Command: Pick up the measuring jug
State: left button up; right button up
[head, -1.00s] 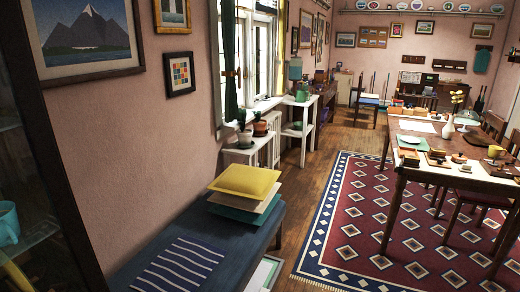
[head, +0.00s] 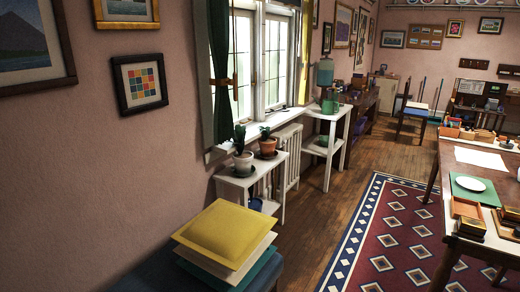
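I cannot make out a measuring jug for certain in the head view. A green vessel (head: 330,105) stands on a tall white stand (head: 321,140) by the far end of the window. It is too small to tell what it is. A pale blue-green object (head: 325,72) shows just above it. Neither of my grippers is in view.
A dark bench with a yellow cushion (head: 225,231) on a stack is at the near left. A low white stand (head: 238,181) holds potted plants. A cluttered wooden table is at the right, with a white plate (head: 470,184). Wooden floor (head: 298,240) and a patterned rug (head: 392,240) lie between.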

aim_at(336, 96)
jog(key=i+l, duration=0.3)
jog(key=i+l+u, duration=0.15)
jog(key=l, duration=0.3)
jog(key=i+l, duration=0.35)
jog(key=i+l+u, duration=0.15)
jog(key=l, duration=0.3)
jog(key=i+l, duration=0.35)
jog(key=i+l+u, duration=0.15)
jog(key=i+l, duration=0.4)
jog(key=i+l+u, duration=0.2)
jog(key=i+l, duration=0.35)
jog(key=i+l+u, duration=0.15)
jog(key=i+l, duration=0.35)
jog(key=l, duration=0.25)
jog(key=i+l, duration=0.15)
jog(key=l, duration=0.15)
jog(key=i+l+u, duration=0.1)
jog(key=l, duration=0.25)
jog(key=i+l, duration=0.25)
jog(key=i+l+u, duration=0.1)
jog(key=l, duration=0.3)
jog(key=i+l+u, duration=0.1)
jog(key=l, duration=0.25)
jog(key=i+l, duration=0.2)
jog(key=l, duration=0.15)
jog(key=i+l+u, duration=0.1)
jog(key=l, duration=0.25)
